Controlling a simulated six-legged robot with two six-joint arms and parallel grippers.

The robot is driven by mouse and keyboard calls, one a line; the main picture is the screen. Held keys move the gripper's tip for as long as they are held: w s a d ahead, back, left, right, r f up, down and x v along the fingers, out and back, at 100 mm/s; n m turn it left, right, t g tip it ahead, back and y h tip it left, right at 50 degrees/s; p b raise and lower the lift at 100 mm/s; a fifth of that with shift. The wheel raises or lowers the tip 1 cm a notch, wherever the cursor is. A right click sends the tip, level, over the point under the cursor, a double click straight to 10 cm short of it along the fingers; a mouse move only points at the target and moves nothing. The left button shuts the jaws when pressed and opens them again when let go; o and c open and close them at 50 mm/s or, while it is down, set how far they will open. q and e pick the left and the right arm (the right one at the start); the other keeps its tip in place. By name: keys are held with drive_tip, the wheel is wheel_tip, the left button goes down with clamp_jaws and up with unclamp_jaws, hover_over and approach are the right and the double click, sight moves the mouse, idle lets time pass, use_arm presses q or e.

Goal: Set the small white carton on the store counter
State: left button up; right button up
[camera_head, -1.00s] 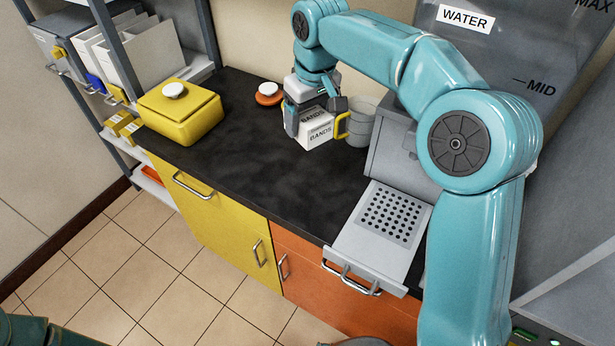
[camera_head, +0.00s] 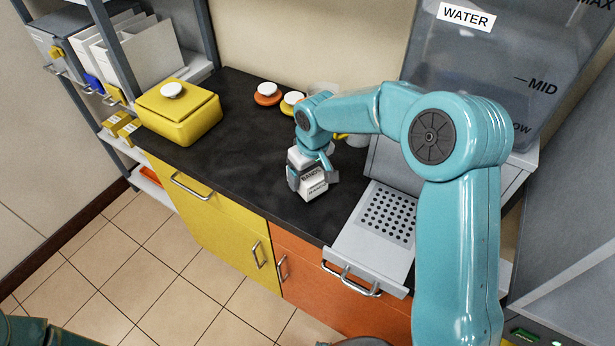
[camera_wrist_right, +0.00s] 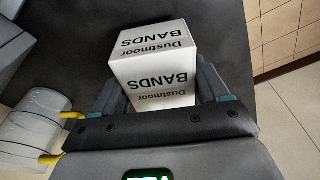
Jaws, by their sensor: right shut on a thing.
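The small white carton (camera_head: 313,188), printed "BANDS", is between the jaws of my right gripper (camera_head: 312,180), over the dark store counter (camera_head: 230,155). In the right wrist view the carton (camera_wrist_right: 155,65) sits between the two fingers of the gripper (camera_wrist_right: 165,85), which is shut on it. The counter (camera_wrist_right: 215,25) fills the background there. I cannot tell whether the carton's underside touches the counter. My left gripper is not in view; only a dark green part of my left side shows at the lower left corner.
A yellow lidded box (camera_head: 180,112) stands at the counter's left. Two round white-topped knobs or lids, one orange (camera_head: 267,94), sit at the back. A clear mug with a yellow handle (camera_wrist_right: 35,125) is beside the gripper. A perforated grey drawer (camera_head: 385,215) is right. The counter's middle is clear.

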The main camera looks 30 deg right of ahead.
sight(312, 175)
drive_tip(key=shift+f, duration=0.85)
drive_tip(key=shift+f, duration=0.2)
drive_tip(key=o, duration=1.1)
drive_tip(key=shift+r, duration=0.4)
drive_tip(key=r, duration=0.3)
drive_tip(key=s+r, duration=0.1)
drive_tip(key=r, duration=0.6)
drive_tip(key=shift+s+d+r, duration=0.15)
drive_tip(key=shift+s+r, duration=0.1)
drive_tip(key=shift+r, duration=0.15)
drive_tip(key=shift+s+r, duration=0.15)
drive_tip(key=shift+r, duration=0.25)
